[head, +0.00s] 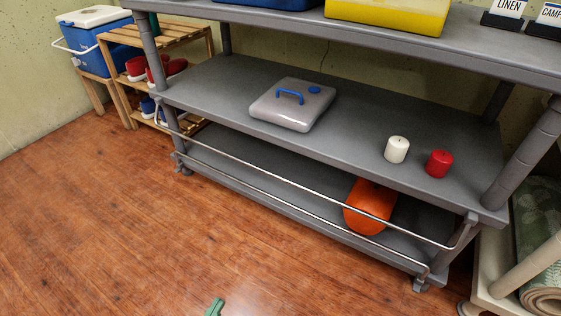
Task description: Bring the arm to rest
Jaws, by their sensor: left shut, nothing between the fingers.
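Only the green tip of my left gripper (214,307) shows, at the bottom edge of the head view left of centre. It is shut and empty, over the wooden floor and well in front of the grey shelf unit (215,85). The rest of my left arm is out of the picture. My right gripper is not in view.
The middle shelf holds a grey lidded container (292,104), a white candle (397,149) and a red candle (439,163). An orange object (371,205) lies on the bottom shelf behind a metal rail (290,165). A wooden rack (122,75) stands behind left. The floor (95,210) is clear.

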